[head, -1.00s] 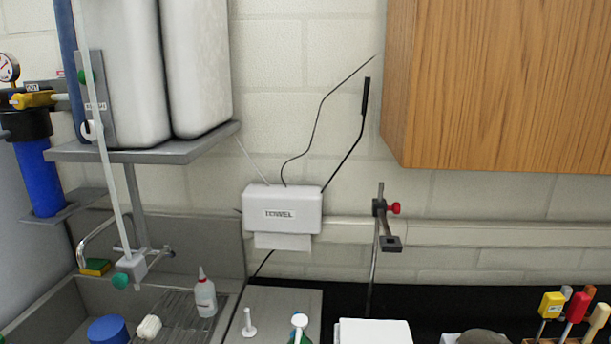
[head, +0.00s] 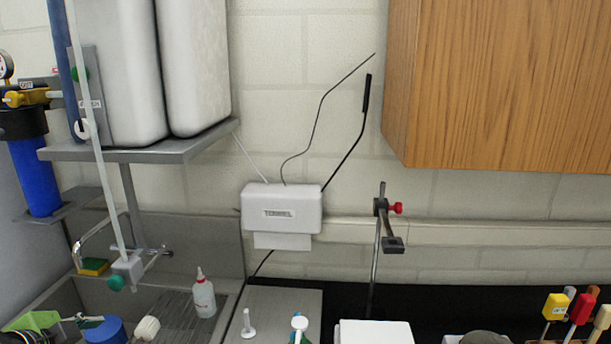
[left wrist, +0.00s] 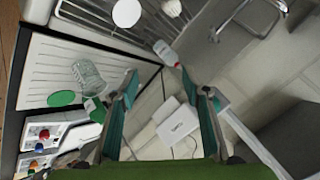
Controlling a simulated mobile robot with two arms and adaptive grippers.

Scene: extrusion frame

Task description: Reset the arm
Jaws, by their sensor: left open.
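My left gripper (left wrist: 161,82) shows in the left wrist view with its two teal fingers spread wide apart. Nothing sits between the fingers. The rest of the left arm is out of the head view. My right gripper is in neither view.
A white squeeze bottle (head: 204,298) stands at the sink's drain rack. A clamp stand (head: 376,250) rises from the black counter. A grey shelf (head: 150,151) holds white tanks. A wooden cabinet (head: 500,85) hangs at right.

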